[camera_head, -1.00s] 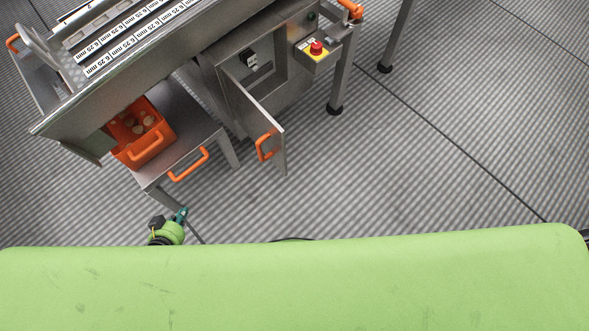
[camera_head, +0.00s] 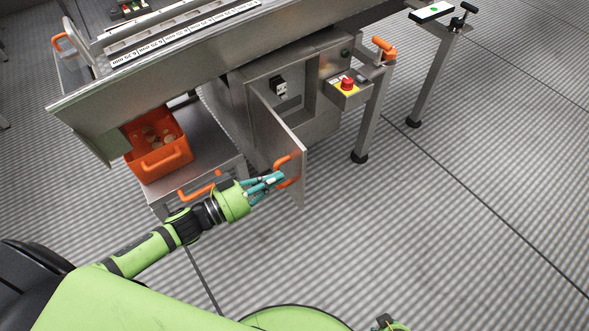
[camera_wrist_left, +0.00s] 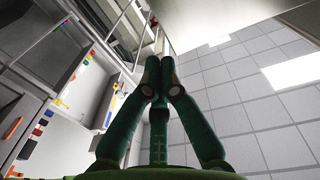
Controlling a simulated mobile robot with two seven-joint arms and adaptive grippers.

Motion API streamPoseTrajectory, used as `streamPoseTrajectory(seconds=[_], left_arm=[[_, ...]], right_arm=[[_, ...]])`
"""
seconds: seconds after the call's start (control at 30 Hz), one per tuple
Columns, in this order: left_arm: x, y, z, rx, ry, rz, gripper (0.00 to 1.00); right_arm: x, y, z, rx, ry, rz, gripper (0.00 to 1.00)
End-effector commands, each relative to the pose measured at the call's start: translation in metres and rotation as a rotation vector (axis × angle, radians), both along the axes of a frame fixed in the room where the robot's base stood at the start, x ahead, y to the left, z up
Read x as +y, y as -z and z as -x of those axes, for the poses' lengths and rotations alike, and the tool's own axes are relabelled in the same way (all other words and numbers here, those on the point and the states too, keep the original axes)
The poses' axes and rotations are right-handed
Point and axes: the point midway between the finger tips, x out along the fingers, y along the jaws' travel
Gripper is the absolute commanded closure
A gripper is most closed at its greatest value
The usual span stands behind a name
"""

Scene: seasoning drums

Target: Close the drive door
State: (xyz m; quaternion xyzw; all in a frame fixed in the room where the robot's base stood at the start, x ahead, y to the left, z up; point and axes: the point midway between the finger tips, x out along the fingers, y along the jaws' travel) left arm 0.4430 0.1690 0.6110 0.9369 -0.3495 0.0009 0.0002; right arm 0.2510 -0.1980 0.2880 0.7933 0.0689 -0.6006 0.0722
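The drive door (camera_head: 277,135) is a grey metal panel standing swung open from the cabinet (camera_head: 300,90) under the machine. Its orange handle (camera_head: 289,170) is on the outer end of the door. My left gripper (camera_head: 277,179) is beside this handle, its teal fingertips overlapping it in the head view. I cannot tell whether they touch. In the left wrist view the fingertips (camera_wrist_left: 163,77) are drawn together, with nothing visible between them. A green and dark part, perhaps of my right arm, shows at the bottom edge; its fingers cannot be made out.
An orange bin (camera_head: 158,150) with several pale pieces sits on a metal stand left of the door. The stand has an orange handle (camera_head: 200,187) close to my left wrist. A red emergency button (camera_head: 347,84) is right of the cabinet. The floor right of the door is clear.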

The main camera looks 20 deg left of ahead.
Motion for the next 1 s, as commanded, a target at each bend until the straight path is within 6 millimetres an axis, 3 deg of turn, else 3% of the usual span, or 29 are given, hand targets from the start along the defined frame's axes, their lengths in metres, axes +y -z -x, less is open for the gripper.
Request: streamPoseTrajectory(seconds=[0.1,0.3,1.0], left_arm=[[-0.016,0.000,-0.019,-0.003,0.000,0.001,1.00],[-0.032,0.001,-0.038,0.000,-0.002,0.000,1.00],[-0.043,0.000,-0.048,0.002,-0.020,0.002,1.00]], right_arm=[[0.000,0.000,0.002,0.008,0.002,0.000,0.60],[0.001,-0.001,0.003,0.020,0.003,0.001,0.60],[0.001,-0.004,0.004,0.021,0.005,0.000,0.60]])
